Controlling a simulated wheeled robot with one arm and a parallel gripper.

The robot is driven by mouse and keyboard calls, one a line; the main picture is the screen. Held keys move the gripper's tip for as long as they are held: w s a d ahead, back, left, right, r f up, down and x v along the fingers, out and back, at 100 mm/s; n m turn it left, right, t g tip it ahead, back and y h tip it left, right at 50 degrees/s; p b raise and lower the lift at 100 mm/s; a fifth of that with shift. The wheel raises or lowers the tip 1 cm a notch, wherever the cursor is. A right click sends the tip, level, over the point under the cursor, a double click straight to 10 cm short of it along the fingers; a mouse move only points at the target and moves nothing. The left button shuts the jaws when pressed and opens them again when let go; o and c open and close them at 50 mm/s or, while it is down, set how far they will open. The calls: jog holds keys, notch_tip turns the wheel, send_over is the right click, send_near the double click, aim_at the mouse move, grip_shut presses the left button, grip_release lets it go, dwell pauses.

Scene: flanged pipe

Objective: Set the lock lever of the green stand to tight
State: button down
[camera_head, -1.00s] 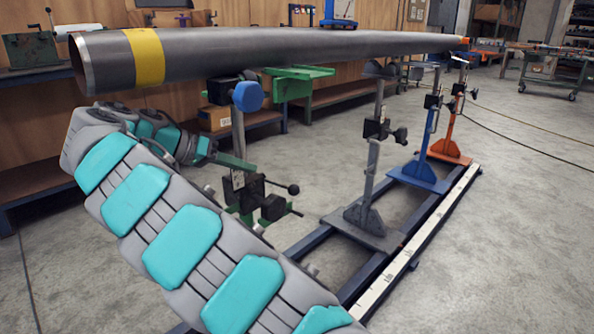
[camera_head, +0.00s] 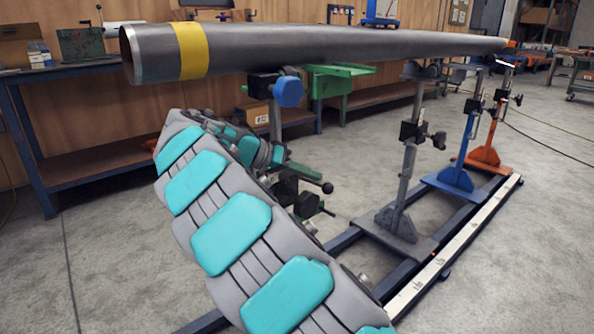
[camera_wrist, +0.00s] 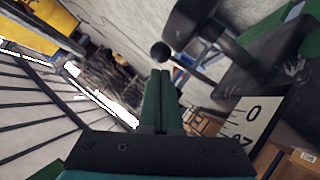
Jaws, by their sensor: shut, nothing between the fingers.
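The green stand stands under the near end of the pipe (camera_head: 330,50), mostly hidden behind my arm; its post (camera_head: 275,122) shows. Its lock lever ends in a black ball (camera_head: 327,187); the ball also shows in the wrist view (camera_wrist: 160,51), just beyond my fingertips. My gripper (camera_head: 317,177) has green fingers that are shut and empty, pointing at the ball in the wrist view (camera_wrist: 161,72). A small gap seems to separate them; I cannot tell whether they touch. The lever's setting cannot be read clearly.
A black clamp body (camera_wrist: 270,75) and a white scale plate (camera_wrist: 248,122) lie close on the right in the wrist view. Grey (camera_head: 403,185), blue (camera_head: 458,170) and orange (camera_head: 488,150) stands line the rail (camera_head: 455,240). Open floor lies to the right.

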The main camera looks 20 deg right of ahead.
jog(key=shift+d+f, duration=0.35)
jog(key=shift+d, duration=0.2)
jog(key=b, duration=0.1)
jog(key=f+b, duration=0.1)
jog(key=b, duration=0.1)
jog(key=shift+s+d+f+m, duration=0.1)
jog(key=shift+s+f+m, duration=0.15)
jog(key=shift+m, duration=0.05)
jog(key=shift+s+f+t+y+b, duration=0.1)
jog(key=shift+t+y+b, duration=0.25)
jog(key=shift+b, duration=0.2)
jog(key=shift+r, duration=0.2)
